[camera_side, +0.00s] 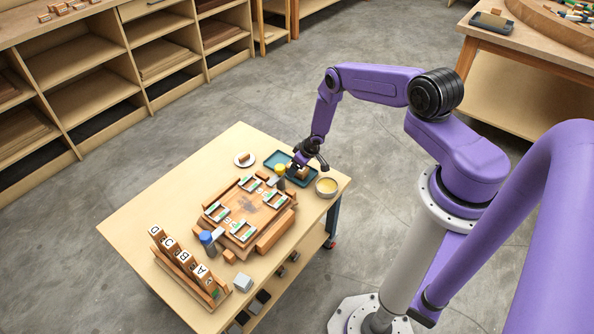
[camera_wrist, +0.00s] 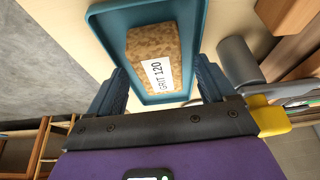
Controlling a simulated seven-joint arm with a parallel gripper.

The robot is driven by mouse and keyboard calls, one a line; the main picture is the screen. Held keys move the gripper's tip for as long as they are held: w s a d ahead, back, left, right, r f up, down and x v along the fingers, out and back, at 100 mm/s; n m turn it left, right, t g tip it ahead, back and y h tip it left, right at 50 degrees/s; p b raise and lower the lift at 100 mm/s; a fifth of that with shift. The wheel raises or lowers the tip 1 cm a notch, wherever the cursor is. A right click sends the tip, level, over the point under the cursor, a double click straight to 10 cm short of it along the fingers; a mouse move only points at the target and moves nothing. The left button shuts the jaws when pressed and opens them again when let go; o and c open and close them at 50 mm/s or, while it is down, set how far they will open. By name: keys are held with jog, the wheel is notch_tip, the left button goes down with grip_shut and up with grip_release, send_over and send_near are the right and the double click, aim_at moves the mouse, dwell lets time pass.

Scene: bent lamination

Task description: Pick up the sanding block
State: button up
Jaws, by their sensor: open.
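The sanding block is a speckled brown cork block (camera_wrist: 153,55) with a white "GRIT 120" label. It lies in a teal tray (camera_wrist: 97,28), and in the side view a small part of it (camera_side: 303,174) shows under my gripper. The tray (camera_side: 311,181) is at the far right corner of the table. My gripper (camera_wrist: 160,75) is open, its two dark fingers apart on either side of the block's near end. In the side view my gripper (camera_side: 298,167) is low over the tray. I cannot tell whether the fingers touch anything.
A saucer (camera_side: 245,159) holds a small block. A wooden assembly (camera_side: 245,208) fills the table's middle; a lettered rack (camera_side: 188,262) and blue-capped bottle (camera_side: 207,240) stand nearer.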

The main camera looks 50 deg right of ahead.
jog(key=c, duration=1.1)
jog(key=shift+c, duration=0.2)
jog(key=shift+r, duration=0.15)
jog(key=shift+w+r, duration=0.1)
jog(key=shift+r, duration=0.35)
notch_tip(320, 180, up, 2)
jog(key=shift+r, duration=0.1)
jog(key=s+a+r, duration=0.2)
jog(key=s+r, duration=0.2)
jog(key=s, duration=0.2)
jog(key=s+a+r, duration=0.2)
jog(key=s+r, duration=0.3)
jog(key=s, duration=0.2)
jog(key=shift+s+a+r, duration=0.2)
jog(key=shift+a+r, duration=0.1)
jog(key=shift+a, duration=0.05)
